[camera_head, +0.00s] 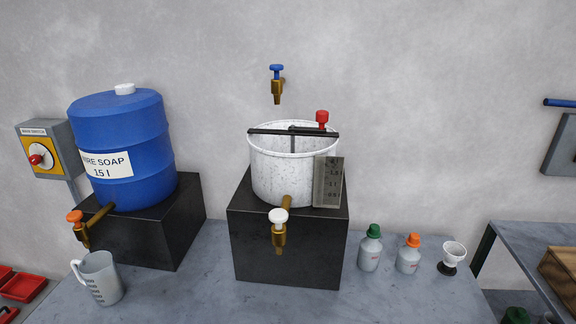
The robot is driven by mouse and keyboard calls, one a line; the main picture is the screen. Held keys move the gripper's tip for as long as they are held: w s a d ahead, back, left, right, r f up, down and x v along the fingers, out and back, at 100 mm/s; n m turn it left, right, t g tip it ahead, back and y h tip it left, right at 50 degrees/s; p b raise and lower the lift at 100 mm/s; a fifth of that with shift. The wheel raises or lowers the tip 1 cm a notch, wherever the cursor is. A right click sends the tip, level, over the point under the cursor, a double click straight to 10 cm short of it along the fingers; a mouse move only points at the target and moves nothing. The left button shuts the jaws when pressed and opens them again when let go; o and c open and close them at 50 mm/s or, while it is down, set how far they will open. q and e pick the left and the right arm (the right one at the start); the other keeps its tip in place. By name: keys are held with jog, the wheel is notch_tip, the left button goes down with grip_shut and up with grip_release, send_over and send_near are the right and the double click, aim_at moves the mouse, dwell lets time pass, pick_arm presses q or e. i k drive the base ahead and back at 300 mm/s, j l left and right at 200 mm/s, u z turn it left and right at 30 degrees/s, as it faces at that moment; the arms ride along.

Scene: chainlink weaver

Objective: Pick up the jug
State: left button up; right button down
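The jug (99,278) is a light grey measuring jug with dark markings on its side. It stands upright on the grey bench (200,295) at the lower left of the head view, its handle pointing left. It is below and slightly right of the orange-handled brass tap (80,228) of the blue soap drum (124,150). Neither of my grippers is in view.
A white bucket (283,178) with a brass tap stands on a black block (288,250). Two small bottles (370,248) (408,254) and a small white cup (453,256) stand to the right. The bench between the jug and the bottles is clear in front.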

aim_at(96, 277)
jog(key=j+u, duration=0.1)
jog(key=u, duration=1.15)
